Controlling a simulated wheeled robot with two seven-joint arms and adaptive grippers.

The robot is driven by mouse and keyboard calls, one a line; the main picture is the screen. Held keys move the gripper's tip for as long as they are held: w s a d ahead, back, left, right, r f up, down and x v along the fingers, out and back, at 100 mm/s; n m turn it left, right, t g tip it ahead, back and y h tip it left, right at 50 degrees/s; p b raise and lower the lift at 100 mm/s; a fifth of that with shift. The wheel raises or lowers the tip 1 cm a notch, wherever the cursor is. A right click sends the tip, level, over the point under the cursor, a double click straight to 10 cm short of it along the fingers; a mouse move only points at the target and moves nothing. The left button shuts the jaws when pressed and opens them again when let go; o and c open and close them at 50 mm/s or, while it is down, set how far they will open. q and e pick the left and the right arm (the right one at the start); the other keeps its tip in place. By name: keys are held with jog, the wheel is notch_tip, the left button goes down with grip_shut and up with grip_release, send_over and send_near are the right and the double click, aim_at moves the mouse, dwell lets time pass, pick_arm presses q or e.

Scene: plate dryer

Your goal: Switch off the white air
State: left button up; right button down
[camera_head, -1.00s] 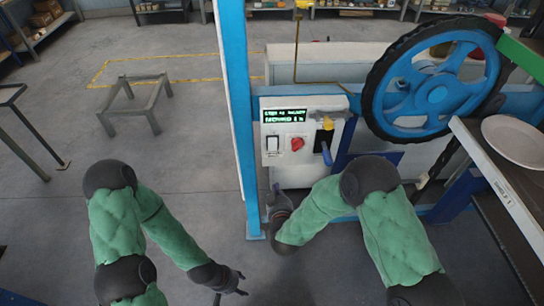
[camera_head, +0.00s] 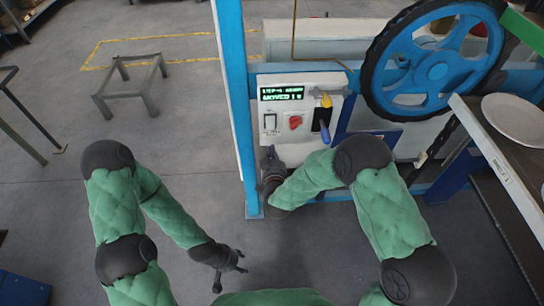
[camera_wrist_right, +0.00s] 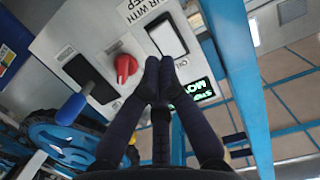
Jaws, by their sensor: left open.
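The white rocker switch (camera_head: 270,122) is in a black frame at the left of the control panel (camera_head: 295,85), under the green-lit display (camera_head: 282,93). In the right wrist view the white rocker (camera_wrist_right: 166,36) lies just beyond my right fingertips. My right gripper (camera_wrist_right: 158,62) has its two dark fingers brought together at the tips, empty. I cannot tell whether they touch the panel. In the head view my right gripper (camera_head: 268,152) is just below the switch, partly behind its own wrist. My left gripper (camera_head: 231,274) is open and empty, low above the floor.
A red knob (camera_head: 295,122) and a blue-handled lever (camera_head: 323,130) sit right of the switch. A blue post (camera_head: 234,100) stands close on the left. A large blue wheel (camera_head: 437,70) and a shelf with a white plate (camera_head: 515,118) are at right.

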aim_at(269, 129)
jog(key=w, duration=0.3)
jog(key=w+f+b, duration=0.1)
jog(key=w, duration=0.5)
jog(key=shift+w+f+b, duration=0.1)
jog(key=shift+f+b, duration=0.2)
jog(key=shift+b, duration=0.05)
jog(key=w+f+t+b, duration=0.1)
jog(key=b, duration=0.2)
jog(key=shift+b, duration=0.4)
jog(key=shift+r, duration=0.3)
